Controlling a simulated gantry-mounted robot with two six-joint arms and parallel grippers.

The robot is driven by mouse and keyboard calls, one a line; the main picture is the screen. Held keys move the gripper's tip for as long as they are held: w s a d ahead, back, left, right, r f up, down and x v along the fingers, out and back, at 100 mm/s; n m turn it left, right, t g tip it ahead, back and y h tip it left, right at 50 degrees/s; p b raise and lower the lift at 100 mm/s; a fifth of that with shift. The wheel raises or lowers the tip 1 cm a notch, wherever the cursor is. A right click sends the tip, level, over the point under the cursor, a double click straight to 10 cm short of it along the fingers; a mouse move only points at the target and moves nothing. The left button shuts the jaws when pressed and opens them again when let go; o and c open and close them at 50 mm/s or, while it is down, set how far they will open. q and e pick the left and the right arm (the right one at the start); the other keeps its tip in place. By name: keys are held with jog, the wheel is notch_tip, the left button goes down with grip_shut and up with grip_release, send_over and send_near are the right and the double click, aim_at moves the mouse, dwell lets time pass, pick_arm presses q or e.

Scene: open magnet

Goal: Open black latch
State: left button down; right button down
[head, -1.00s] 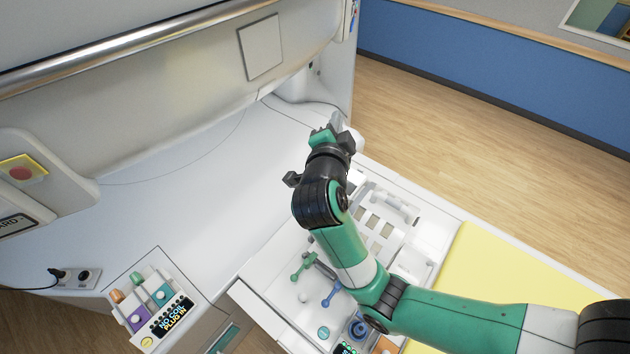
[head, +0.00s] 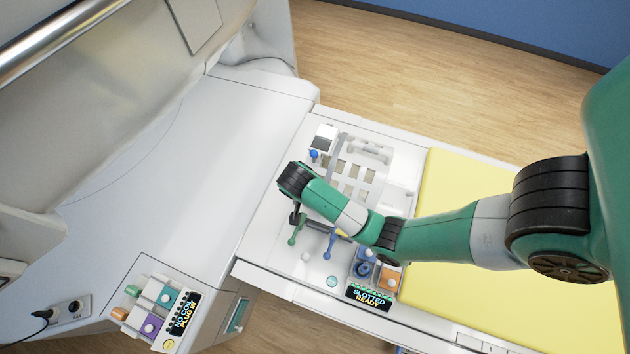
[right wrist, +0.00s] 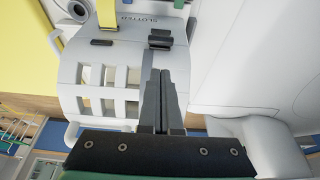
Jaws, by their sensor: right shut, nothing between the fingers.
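The black latch (right wrist: 160,39) shows in the right wrist view on the upper edge of the white slotted coil frame (right wrist: 70,75). My right gripper (right wrist: 164,73) is shut and empty, its two grey fingers pressed together. In that view the fingertips lie just below the latch, with a small gap in the picture; I cannot tell the height between them. In the head view my right wrist hangs over the coil frame (head: 378,165) and hides the fingers and most of the latch area. My left gripper is not in view.
A green lever (head: 297,229) and a blue lever (head: 330,242) stand beside the frame. A display (head: 369,297) reads "SLOTTED READY". A yellow pad (head: 440,270) lies right, a control box (head: 163,300) lower left. The white bed surface (head: 190,170) left of my wrist is clear.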

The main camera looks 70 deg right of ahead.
jog(key=x, duration=0.9)
jog(key=shift+f, duration=0.2)
jog(key=shift+w, duration=0.1)
